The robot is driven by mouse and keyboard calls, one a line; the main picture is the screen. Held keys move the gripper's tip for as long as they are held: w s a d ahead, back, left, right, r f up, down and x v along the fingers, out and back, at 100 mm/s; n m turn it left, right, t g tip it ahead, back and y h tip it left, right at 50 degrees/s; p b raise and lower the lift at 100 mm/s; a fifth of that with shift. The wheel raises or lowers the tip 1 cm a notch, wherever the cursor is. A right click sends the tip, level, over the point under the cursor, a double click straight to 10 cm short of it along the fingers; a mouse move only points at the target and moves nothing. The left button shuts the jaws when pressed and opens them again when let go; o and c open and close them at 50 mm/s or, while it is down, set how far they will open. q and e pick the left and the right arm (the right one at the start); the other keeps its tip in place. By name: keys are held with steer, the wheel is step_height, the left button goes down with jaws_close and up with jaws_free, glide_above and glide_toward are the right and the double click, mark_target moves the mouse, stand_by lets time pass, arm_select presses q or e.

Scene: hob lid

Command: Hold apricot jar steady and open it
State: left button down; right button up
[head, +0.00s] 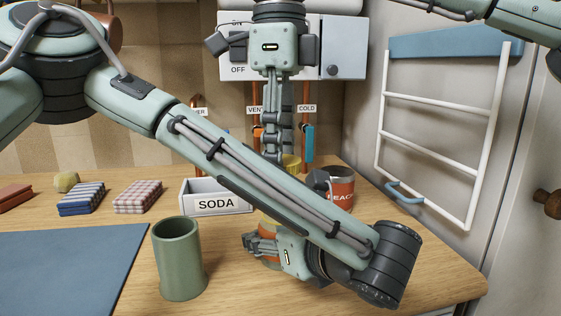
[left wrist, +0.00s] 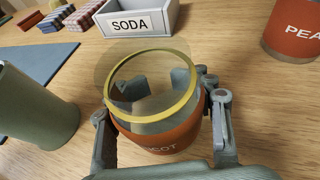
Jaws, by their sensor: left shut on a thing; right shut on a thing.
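The apricot jar (left wrist: 160,140) has an orange band lettered "COT" and a yellow rim. It stands upright in the left wrist view; I can see through its rim, with no lid on it there. In the head view the jar (head: 267,231) is mostly behind my left arm and gripper. My left gripper (head: 256,243) is shut around the jar's sides. My right gripper (head: 273,158) points down from above, shut, its tips partly hidden by my left arm. A yellow piece (head: 291,162), seemingly the lid, shows at its fingers, above the jar.
A green cup (head: 180,260) stands left of the jar. The SODA tray (head: 216,207) is behind. An orange PEACH jar (head: 341,188) stands at right, near a wall rack (head: 431,155). A blue mat (head: 65,265) and folded cloths (head: 137,196) lie at left.

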arm_select(q)
steer(key=c, duration=0.5)
jaws_free()
